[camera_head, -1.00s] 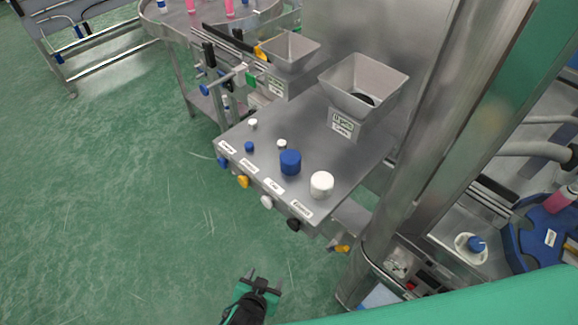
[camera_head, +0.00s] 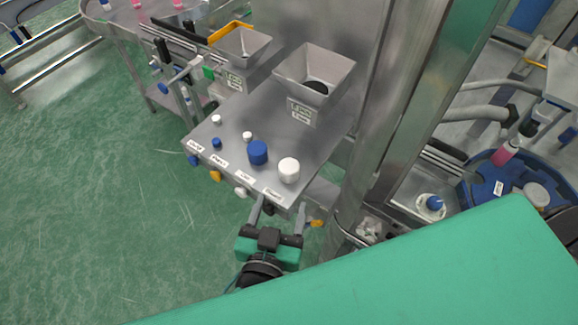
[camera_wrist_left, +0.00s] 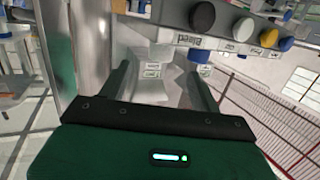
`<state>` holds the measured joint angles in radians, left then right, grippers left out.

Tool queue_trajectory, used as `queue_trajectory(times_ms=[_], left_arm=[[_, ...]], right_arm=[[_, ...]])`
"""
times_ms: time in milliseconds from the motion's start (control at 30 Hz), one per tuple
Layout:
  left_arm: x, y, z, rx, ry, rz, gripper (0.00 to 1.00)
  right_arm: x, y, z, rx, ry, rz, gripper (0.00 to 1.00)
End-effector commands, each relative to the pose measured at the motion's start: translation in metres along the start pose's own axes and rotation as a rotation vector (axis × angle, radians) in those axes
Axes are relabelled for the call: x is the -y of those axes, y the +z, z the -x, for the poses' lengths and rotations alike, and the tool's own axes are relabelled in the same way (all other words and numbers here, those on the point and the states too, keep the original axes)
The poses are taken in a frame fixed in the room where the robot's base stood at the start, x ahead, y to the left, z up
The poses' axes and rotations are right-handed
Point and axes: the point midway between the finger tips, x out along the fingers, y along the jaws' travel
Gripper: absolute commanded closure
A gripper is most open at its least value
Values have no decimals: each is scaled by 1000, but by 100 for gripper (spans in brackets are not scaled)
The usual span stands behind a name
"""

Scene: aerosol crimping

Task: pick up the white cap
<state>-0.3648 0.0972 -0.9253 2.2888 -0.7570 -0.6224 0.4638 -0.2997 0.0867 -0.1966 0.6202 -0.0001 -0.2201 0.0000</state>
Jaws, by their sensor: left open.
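A large white cap (camera_head: 289,170) stands on the steel shelf (camera_head: 225,180), near its front right corner. A large blue cap (camera_head: 258,153) stands to its left. Two small white caps (camera_head: 247,136) (camera_head: 216,118) and a small blue cap (camera_head: 216,143) stand further left. My left gripper (camera_head: 278,207) is open and empty by the shelf's front right edge, below the large white cap in the picture and apart from it. Its open fingers (camera_wrist_left: 160,72) also show in the left wrist view. My right gripper is not in view.
Coloured knobs, including a yellow one (camera_head: 215,176), line the shelf's front edge. Two grey hoppers (camera_head: 318,72) (camera_head: 240,45) stand behind the caps. A steel post (camera_head: 365,190) rises to the right. The green floor at left is clear.

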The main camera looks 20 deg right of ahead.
Motion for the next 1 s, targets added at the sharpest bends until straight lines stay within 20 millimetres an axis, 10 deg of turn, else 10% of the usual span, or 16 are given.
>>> queue_trajectory(times_ms=[1000], left_arm=[[3,-2,-112,0,-1,-1,36]], right_arm=[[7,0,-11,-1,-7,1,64]])
